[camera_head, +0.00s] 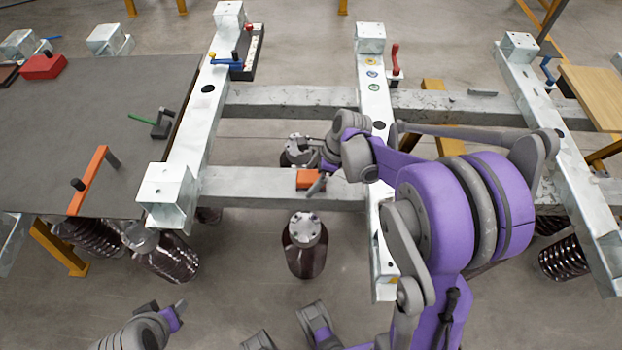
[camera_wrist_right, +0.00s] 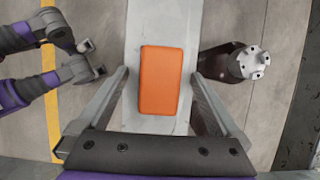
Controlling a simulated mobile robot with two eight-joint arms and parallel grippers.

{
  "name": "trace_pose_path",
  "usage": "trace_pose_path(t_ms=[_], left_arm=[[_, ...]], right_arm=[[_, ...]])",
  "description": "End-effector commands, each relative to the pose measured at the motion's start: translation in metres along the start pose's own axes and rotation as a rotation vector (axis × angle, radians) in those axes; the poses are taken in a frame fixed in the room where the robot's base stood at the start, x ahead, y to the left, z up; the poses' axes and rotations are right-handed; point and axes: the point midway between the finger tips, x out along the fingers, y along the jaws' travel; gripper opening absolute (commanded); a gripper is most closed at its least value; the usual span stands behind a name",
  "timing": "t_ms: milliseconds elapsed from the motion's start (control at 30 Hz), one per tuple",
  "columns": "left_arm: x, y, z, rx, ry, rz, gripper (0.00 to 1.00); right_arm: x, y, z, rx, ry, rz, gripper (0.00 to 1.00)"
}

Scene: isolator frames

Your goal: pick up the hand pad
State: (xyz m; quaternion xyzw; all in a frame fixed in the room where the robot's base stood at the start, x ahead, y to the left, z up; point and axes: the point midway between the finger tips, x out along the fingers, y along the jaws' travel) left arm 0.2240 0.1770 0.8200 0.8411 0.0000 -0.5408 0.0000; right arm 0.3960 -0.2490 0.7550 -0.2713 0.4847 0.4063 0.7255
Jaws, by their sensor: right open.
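The hand pad (camera_head: 308,179) is a small orange block. It lies on the grey cross beam in the head view, left of the middle upright rail. In the right wrist view the hand pad (camera_wrist_right: 161,80) lies lengthwise on the pale beam, between the fingers. My right gripper (camera_head: 309,163) is open around the pad's sides, with a gap on each side in the wrist view (camera_wrist_right: 158,76); its height above the beam is hard to tell. My left gripper (camera_head: 179,307) shows only in part at the bottom left; its jaws cannot be made out.
The grey cross beam (camera_head: 245,186) joins galvanized rails (camera_head: 372,80). Dark cylinders with metal tops (camera_head: 306,250) stand on both sides of the beam near the pad. A dark table (camera_head: 70,130) at the left holds an orange bar (camera_head: 88,178). Floor shows between the beams.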

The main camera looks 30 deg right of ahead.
Motion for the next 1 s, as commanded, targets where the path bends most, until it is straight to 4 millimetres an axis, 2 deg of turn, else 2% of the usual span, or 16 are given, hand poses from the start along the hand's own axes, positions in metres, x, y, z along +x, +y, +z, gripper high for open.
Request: trace_pose_path(t_ms=[67,533,800,867,1000], left_arm=[[0.000,0.000,0.000,0.000,0.000,0.000,0.50],[0.000,0.000,0.000,0.000,0.000,0.000,0.50],[-0.001,0.000,0.000,0.000,0.000,0.000,0.50],[-0.002,0.000,-0.001,0.000,0.001,0.000,0.50],[-0.007,0.000,-0.004,0.000,0.002,0.000,0.50]], right_arm=[[0.000,0.000,0.000,0.000,0.000,0.000,0.96],[-0.001,0.000,0.000,0.000,0.000,0.000,0.12],[-0.004,0.000,0.001,0.000,0.000,0.000,0.11],[-0.009,0.000,0.004,0.000,0.000,0.000,0.11],[-0.032,0.000,0.013,0.000,0.000,-0.001,0.11]])
